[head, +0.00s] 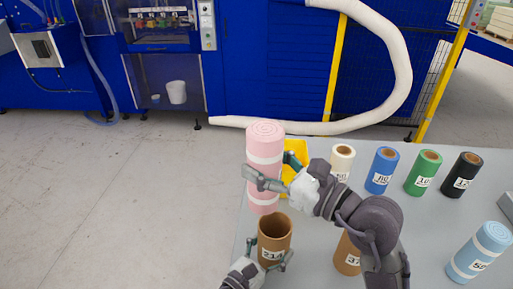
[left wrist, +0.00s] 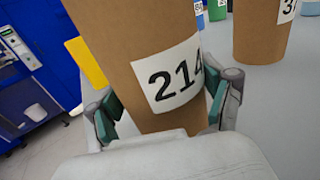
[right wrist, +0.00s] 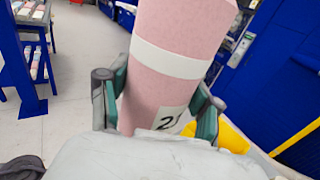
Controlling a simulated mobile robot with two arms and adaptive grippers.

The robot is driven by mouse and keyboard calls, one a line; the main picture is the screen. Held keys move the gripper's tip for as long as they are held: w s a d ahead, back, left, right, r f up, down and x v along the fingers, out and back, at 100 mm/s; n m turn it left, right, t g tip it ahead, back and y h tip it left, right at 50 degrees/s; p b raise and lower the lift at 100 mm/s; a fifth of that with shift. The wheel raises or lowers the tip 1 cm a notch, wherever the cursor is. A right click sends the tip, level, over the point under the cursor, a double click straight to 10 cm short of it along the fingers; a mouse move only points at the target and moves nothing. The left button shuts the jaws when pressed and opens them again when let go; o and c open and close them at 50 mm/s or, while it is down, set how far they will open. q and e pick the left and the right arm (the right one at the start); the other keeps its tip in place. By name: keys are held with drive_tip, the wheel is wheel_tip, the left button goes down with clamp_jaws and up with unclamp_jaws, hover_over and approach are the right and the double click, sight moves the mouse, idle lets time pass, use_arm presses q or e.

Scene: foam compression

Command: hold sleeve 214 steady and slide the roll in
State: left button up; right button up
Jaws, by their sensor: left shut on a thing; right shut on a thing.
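The brown sleeve 214 (head: 275,234) stands upright near the table's front left edge, its open top showing in the head view. My left gripper (head: 262,272) is shut around its sides; the left wrist view shows the label on the sleeve (left wrist: 165,65) between the fingers. The pink roll (head: 264,160) with white bands is upright in my right gripper (head: 272,172), which is shut on it. In the head view the roll is behind the sleeve, its lower end near the sleeve's mouth; whether they touch I cannot tell. The roll (right wrist: 175,80) fills the right wrist view, its label partly hidden.
Another brown sleeve (head: 346,256) stands right of sleeve 214, partly behind my right arm. White (head: 342,157), blue (head: 382,170), green (head: 422,173) and black (head: 462,175) tubes stand along the back. A light blue roll (head: 478,252) is at right. A yellow object (head: 296,155) lies behind the pink roll.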

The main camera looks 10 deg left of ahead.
sight(276, 219)
drive_tip(key=shift+d+f+m+t+h, duration=0.35)
drive_tip(key=shift+d+f+t, duration=0.1)
drive_tip(key=shift+f, duration=0.3)
drive_tip(key=shift+d+f+m+t+h, duration=0.4)
drive_tip(key=shift+d+f+t, duration=0.1)
drive_tip(key=shift+f, duration=0.2)
drive_tip(key=shift+d+f+m+t+h, duration=0.35)
drive_tip(key=shift+d+f+t, duration=0.1)
drive_tip(key=shift+f, duration=0.3)
drive_tip(key=shift+f, duration=0.75)
drive_tip(key=shift+f, duration=1.7)
drive_tip(key=shift+f, duration=0.25)
drive_tip(key=shift+f, duration=1.6)
drive_tip(key=shift+f, duration=0.35)
drive_tip(key=shift+f, duration=1)
drive_tip(key=shift+f, duration=0.1)
